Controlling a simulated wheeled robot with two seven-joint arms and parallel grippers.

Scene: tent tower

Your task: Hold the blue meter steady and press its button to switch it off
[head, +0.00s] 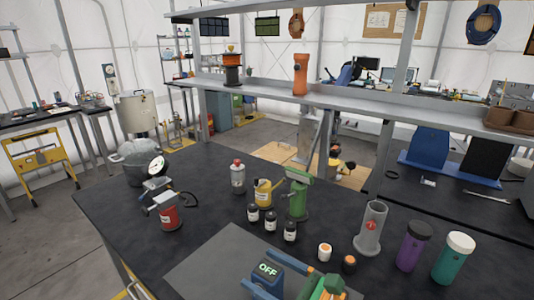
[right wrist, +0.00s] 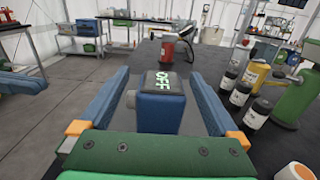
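The blue meter (head: 268,272) stands on the dark mat at the front of the table, and its display reads OFF in green. It also shows in the right wrist view (right wrist: 158,108), upright between the fingers of my right gripper (right wrist: 160,90). Those blue fingers lie on either side of the meter, with a visible gap on each side, so the gripper is open around it. In the head view the right gripper (head: 275,274) reaches in from the lower right. A blue part at the left edge of the right wrist view may be my left gripper (right wrist: 20,82); its fingertips are not clear.
Small dark bottles (head: 271,221), a yellow can (head: 263,193) and a green stand (head: 298,197) stand behind the meter. A grey cylinder (head: 371,230) and purple (head: 412,247) and teal (head: 454,260) bottles stand right. A red-based device (head: 168,216) is at left.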

